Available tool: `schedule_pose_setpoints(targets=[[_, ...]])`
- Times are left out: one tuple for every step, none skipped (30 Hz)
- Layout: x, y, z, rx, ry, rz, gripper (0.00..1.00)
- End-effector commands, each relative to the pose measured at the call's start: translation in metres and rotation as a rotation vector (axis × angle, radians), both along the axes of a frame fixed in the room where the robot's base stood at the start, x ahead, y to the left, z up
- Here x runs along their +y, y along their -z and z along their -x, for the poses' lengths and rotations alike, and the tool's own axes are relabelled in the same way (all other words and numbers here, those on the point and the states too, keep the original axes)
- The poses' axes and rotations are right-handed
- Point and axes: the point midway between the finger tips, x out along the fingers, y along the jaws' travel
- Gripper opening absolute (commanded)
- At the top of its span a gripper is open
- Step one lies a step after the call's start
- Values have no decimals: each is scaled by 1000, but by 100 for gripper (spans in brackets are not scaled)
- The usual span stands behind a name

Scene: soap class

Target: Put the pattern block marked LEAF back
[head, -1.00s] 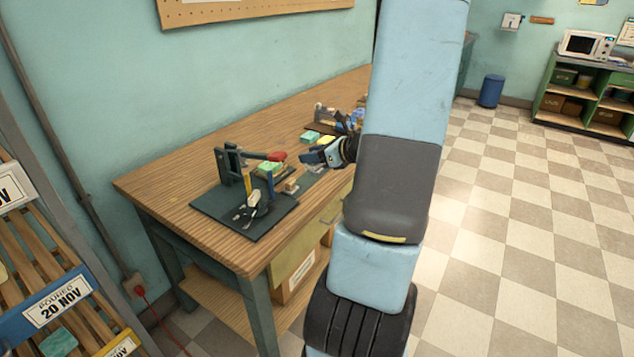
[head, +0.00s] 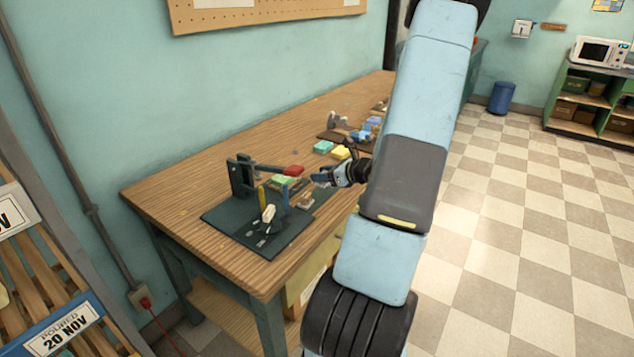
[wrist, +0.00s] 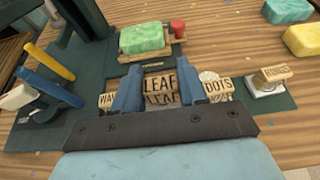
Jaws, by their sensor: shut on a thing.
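In the wrist view the wooden LEAF block (wrist: 160,88) is between the two blue fingers of my gripper (wrist: 160,92), which are shut on it. Its lettering faces me. The WAVES block (wrist: 106,100), partly covered by the left finger, is to its left, and the DOTS block (wrist: 219,88) is close on its right. Whether LEAF rests on the surface or hangs just above it I cannot tell. In the head view my gripper (head: 322,178) is low at the right side of the dark mat; the block there is too small to make out.
A RINGS block (wrist: 270,75) sits on a white pad at right. A green soap (wrist: 143,38) lies on a wooden tray beside a red knob (wrist: 178,28). Yellow (wrist: 50,60) and blue (wrist: 55,86) bars are at left. Teal (wrist: 287,10) and yellow (wrist: 304,39) soaps lie at upper right.

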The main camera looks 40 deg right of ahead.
Motion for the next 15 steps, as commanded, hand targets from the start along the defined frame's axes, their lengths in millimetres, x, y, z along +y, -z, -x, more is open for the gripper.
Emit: schedule_pose_setpoints(targets=[[0, 2, -1, 0, -1, 0, 7], [0, 3, -1, 0, -2, -1, 7], [0, 4, -2, 0, -3, 0, 7], [0, 5, -2, 0, -3, 0, 7], [1, 6, -3, 0, -4, -1, 7], [1, 8, -3, 0, -5, 0, 7], [0, 9, -4, 0, -6, -1, 7], [0, 11, -5, 0, -6, -1, 7], [0, 15, -5, 1, -6, -2, 7], [0, 19, -5, 1, -5, -3, 7], [0, 22, -4, 1, -5, -4, 7], [-1, 27, -4, 1, -5, -3, 7], [-1, 30, -4, 1, -5, -4, 7], [-1, 34, -4, 1, -5, -4, 7], [0, 37, -5, 1, -5, -3, 7]])
